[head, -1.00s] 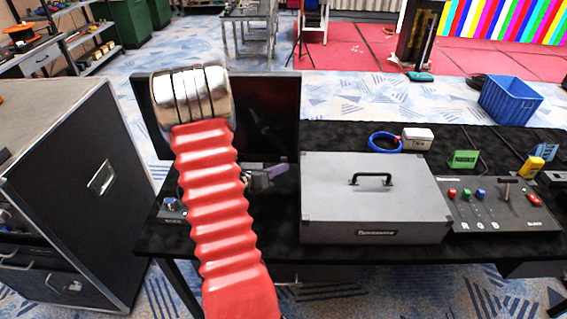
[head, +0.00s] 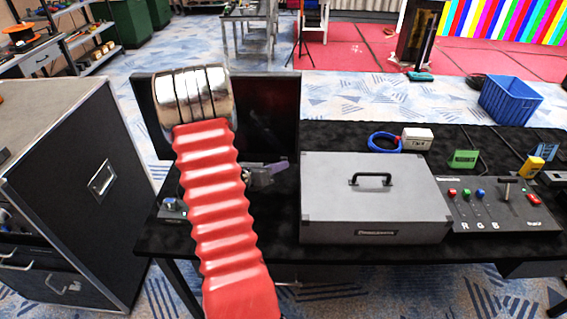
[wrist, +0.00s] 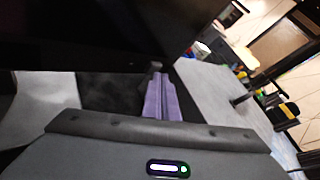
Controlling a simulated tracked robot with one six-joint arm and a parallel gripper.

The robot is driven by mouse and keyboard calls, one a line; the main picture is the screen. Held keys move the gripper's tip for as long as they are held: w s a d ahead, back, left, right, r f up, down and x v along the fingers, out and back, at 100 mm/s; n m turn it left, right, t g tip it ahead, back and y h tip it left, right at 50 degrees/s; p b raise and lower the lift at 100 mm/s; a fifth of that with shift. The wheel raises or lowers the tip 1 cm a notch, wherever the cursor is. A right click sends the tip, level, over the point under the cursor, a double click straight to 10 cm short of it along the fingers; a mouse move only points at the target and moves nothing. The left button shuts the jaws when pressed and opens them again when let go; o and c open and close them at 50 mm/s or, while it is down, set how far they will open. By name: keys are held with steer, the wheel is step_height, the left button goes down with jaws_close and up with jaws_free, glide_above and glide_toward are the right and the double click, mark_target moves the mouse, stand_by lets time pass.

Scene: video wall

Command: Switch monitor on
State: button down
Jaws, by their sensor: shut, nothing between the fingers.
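The monitor (head: 285,105) stands at the back left of the black table, its screen dark, partly hidden behind my red arm. It also fills the upper left of the wrist view (wrist: 90,35), very close and dark. My gripper (head: 283,166), with purple fingers, is low in front of the monitor. In the wrist view the fingers (wrist: 160,78) are shut together and empty. A small dark knob-like part (wrist: 156,66) shows just at the fingertips; I cannot tell whether they touch it.
A grey case (head: 350,195) with a black handle stands right of my gripper. Beyond it is a control box (head: 490,215) with coloured knobs. A blue knob (head: 170,204) is at the table's left. A blue crate (head: 508,102) stands at the back right.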

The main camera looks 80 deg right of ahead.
stand_by(0.4)
steer(key=shift+s+a, duration=0.15)
steer(key=shift+a, duration=0.4)
steer(key=shift+a, duration=0.1)
steer(key=shift+s+a, duration=0.2)
steer(key=shift+a, duration=0.75)
steer(key=shift+s+a, duration=0.2)
steer(key=shift+a, duration=0.75)
steer(key=shift+s+a, duration=0.2)
steer(key=shift+a, duration=0.75)
